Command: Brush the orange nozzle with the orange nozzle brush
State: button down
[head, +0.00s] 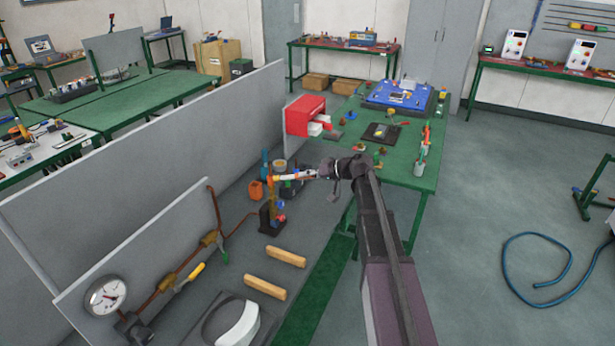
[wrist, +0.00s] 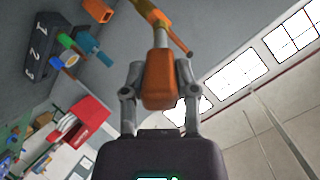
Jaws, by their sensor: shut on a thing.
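My gripper (head: 318,173) is shut on the orange nozzle brush (head: 295,177) and holds it out to the left, roughly level, in the head view. In the wrist view the brush's orange handle (wrist: 160,82) sits between the two fingers, with a pale shaft running up from it. In the wrist view an orange piece (wrist: 150,12) lies at the brush's far end. The brush head is hard to make out, and I cannot tell whether it touches the nozzle.
A copper pipe with a gauge (head: 105,295) runs along a grey panel at left. Two wooden blocks (head: 286,257) lie in front. A green table (head: 408,175) with a red cabinet (head: 305,113) is behind.

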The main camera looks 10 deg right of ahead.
jog(key=shift+f, duration=0.15)
jog(key=shift+f+b, duration=0.75)
jog(key=shift+b, duration=0.2)
jog(key=shift+r+p, duration=0.95)
jog(key=shift+f, duration=0.15)
jog(key=shift+f+b, duration=0.85)
jog(key=shift+b, duration=0.1)
jog(key=shift+r+p, duration=0.95)
jog(key=shift+r, duration=0.05)
jog(key=shift+f, duration=0.15)
